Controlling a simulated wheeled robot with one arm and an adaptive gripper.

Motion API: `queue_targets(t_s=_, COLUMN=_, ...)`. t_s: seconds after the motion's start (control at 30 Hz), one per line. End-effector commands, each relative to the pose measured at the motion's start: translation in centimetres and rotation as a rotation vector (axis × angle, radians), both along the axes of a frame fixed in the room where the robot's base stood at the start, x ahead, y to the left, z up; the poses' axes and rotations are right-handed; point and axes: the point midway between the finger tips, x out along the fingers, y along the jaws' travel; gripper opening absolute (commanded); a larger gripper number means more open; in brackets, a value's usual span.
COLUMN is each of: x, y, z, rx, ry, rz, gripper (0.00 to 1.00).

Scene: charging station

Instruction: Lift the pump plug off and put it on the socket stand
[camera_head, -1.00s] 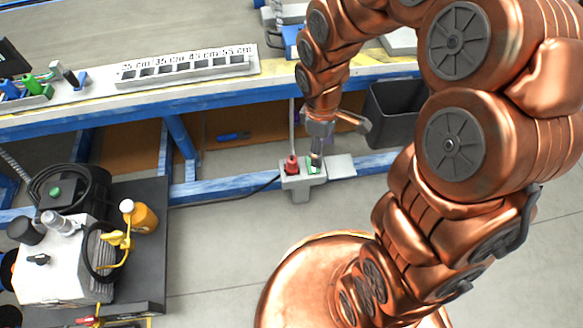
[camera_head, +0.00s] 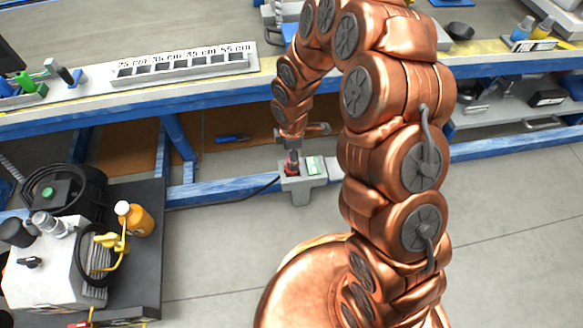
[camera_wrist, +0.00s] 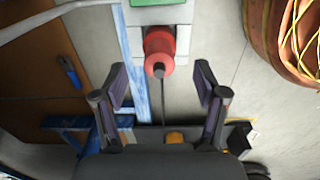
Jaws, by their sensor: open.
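The red pump plug (camera_head: 291,169) sits upright in the left part of the grey socket stand (camera_head: 303,191). In the wrist view the plug (camera_wrist: 159,50) is a round red body with a dark cable coming from it. A pale green socket area (camera_head: 313,166) on the stand's right part is bare. My gripper (camera_head: 292,147) is just above the red plug in the head view. In the wrist view my gripper (camera_wrist: 161,87) is open and empty, its two fingers apart on either side of the plug's cable line. Whether the fingers reach the plug's height is unclear.
The white pump unit (camera_head: 62,262) stands on a dark platform at lower left, its black cable running to the stand. A blue-edged bench (camera_head: 90,117) lies behind and above the stand. A blue tool (camera_head: 232,138) lies under it. The floor in front is clear.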

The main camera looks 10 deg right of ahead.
Motion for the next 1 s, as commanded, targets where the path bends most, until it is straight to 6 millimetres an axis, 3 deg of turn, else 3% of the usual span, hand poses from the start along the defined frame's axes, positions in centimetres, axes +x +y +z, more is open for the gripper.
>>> queue_targets(t_s=0.23, x=0.0, y=0.0, z=-1.9, rx=0.001, ry=-0.001, rz=-0.001, gripper=0.72)
queue_targets(t_s=0.53, x=0.0, y=-0.1, z=-5.8, rx=-0.001, ry=0.003, rz=-0.001, gripper=0.72)
queue_targets(t_s=0.8, x=0.0, y=-0.1, z=-6.0, rx=0.0, ry=0.0, rz=-0.002, gripper=0.72)
queue_targets(t_s=1.0, x=0.0, y=-0.1, z=-6.0, rx=0.0, ry=0.0, rz=-0.002, gripper=0.53)
